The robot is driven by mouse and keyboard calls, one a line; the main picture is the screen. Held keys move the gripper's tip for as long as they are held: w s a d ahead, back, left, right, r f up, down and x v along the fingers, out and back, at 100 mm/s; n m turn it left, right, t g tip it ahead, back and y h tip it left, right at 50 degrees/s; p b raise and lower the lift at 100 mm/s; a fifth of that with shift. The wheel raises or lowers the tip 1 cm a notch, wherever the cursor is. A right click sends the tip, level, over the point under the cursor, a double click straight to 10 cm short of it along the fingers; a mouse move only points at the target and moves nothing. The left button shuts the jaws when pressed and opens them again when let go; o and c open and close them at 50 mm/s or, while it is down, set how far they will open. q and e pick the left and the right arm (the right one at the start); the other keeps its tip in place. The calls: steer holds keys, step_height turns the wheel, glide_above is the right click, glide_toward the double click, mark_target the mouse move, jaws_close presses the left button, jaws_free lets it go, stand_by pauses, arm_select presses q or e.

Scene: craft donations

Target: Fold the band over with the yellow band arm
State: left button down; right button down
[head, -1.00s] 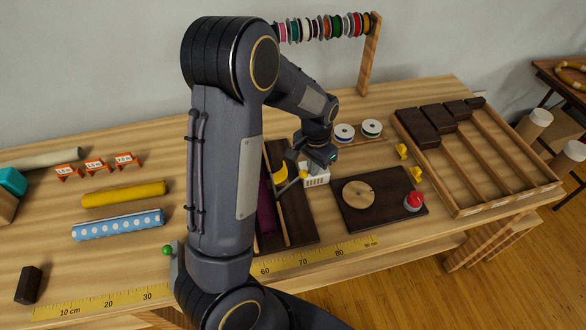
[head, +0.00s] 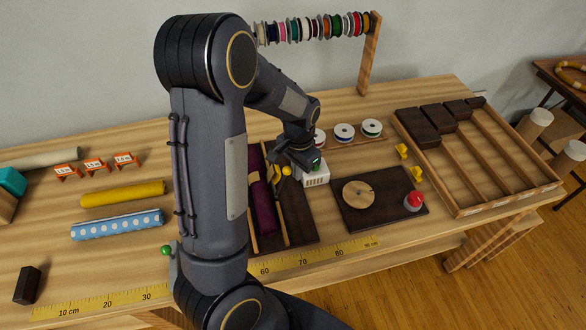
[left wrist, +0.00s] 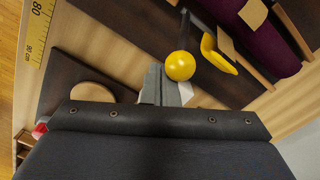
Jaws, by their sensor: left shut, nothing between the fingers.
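The yellow band arm shows as a round yellow knob (head: 286,170) and, in the left wrist view, as a curved yellow piece (left wrist: 216,55) beside the purple roll (left wrist: 240,8). The purple roll also shows in the head view (head: 264,212), lying in a dark wooden cradle. A tan band piece (left wrist: 252,14) lies against the roll; its far end is hidden. My left gripper (head: 310,166) is shut and empty. Its grey fingers (left wrist: 160,84) are close beside the knob; I cannot tell whether they touch it. My right gripper is not in view.
A dark board (head: 372,218) holds a wooden disc and a red button (head: 413,201). Yellow (head: 122,193) and dotted blue (head: 117,225) rolls lie left. My left arm hides part of the table.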

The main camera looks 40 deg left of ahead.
arm_select(q)
steer(key=shift+s+a+r, duration=0.1)
steer(key=shift+s+a, duration=0.6)
steer(key=shift+s, duration=0.15)
steer(key=s+a, duration=0.1)
steer(key=s, duration=0.1)
steer(key=s+a, duration=0.2)
steer(key=shift+a, duration=0.25)
steer(key=shift+r, duration=0.1)
step_height(320, 180, up, 9)
steer(key=p, duration=0.7)
